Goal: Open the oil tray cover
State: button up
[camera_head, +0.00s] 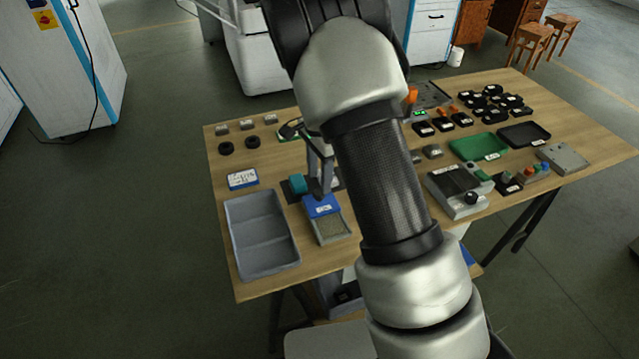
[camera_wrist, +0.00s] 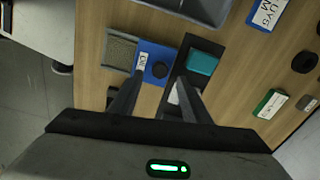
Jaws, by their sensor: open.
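The blue cover (camera_head: 318,208) with a white label lies at the far end of a small grey tray (camera_head: 331,240). In the wrist view the blue cover (camera_wrist: 149,56) carries a round black knob (camera_wrist: 161,70). Beside it shows the tray's speckled grey surface (camera_wrist: 121,50). My gripper (camera_head: 319,186) is above the cover's far edge. In the wrist view its two fingers (camera_wrist: 156,92) are spread apart and empty, with the knob just beyond and between the tips. I cannot tell the exact height over the knob.
A teal block (camera_wrist: 203,62) on a black base stands close beside the cover. A large grey compartment bin (camera_head: 262,236) is to the left. A labelled blue-and-white card (camera_head: 242,180) lies behind it. A control box (camera_head: 458,192) and a green tray (camera_head: 478,147) are to the right.

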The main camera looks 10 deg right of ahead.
notch_tip(320, 180, up, 13)
jog(key=p, duration=0.1)
dwell(0.5)
notch_tip(320, 180, up, 10)
jog(key=n+t+y+p, duration=0.1)
jog(key=n+p, duration=0.2)
send_over(319, 192)
jog(key=s+d, duration=0.1)
jog(key=s, duration=0.4)
jog(key=s+d+r+n+t+p, duration=0.1)
jog(key=s+r+n+t+p, duration=0.1)
jog(key=s+r+n+p, duration=0.2)
jog(key=s+d+r+n+t+h+p, duration=0.1)
jog(key=s+r+n, duration=0.6)
jog(key=s, duration=1.1)
notch_tip(319, 192, up, 3)
jog(key=t+p, duration=0.1)
jog(key=p, duration=0.1)
jog(key=shift+s+d+r+t+p, duration=0.2)
jog(key=shift+d+t+p, duration=0.1)
jog(key=shift+d+p, duration=0.1)
